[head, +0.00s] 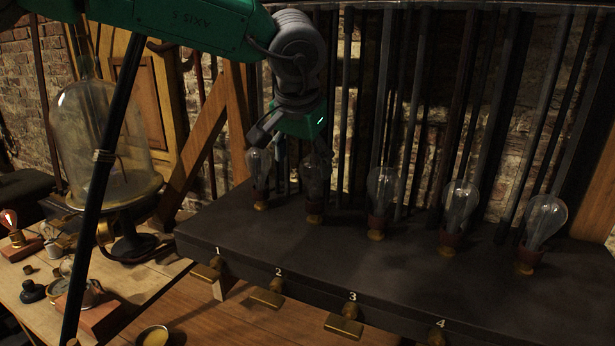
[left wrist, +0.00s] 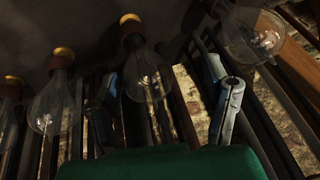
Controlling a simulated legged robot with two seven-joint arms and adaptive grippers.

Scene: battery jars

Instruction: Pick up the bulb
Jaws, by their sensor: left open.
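Several clear glass bulbs stand upright in a row of sockets on a dark bench. In the head view they run from the first bulb (head: 259,177) and second bulb (head: 315,187) to the third (head: 383,192), fourth (head: 459,208) and fifth (head: 542,221). My left gripper (head: 290,143) is open and empty, pointing down at the tops of the first two bulbs. In the left wrist view, one bulb (left wrist: 148,78) shows between the fingers, apparently the second; whether they touch it I cannot tell. My right gripper is out of view.
The dark bench (head: 400,265) has numbered brass fittings along its front. Dark vertical pipes stand close behind the bulbs. A glass bell jar (head: 97,140) stands at left. A wooden table (head: 150,292) holds a small lit bulb (head: 9,219) and small parts.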

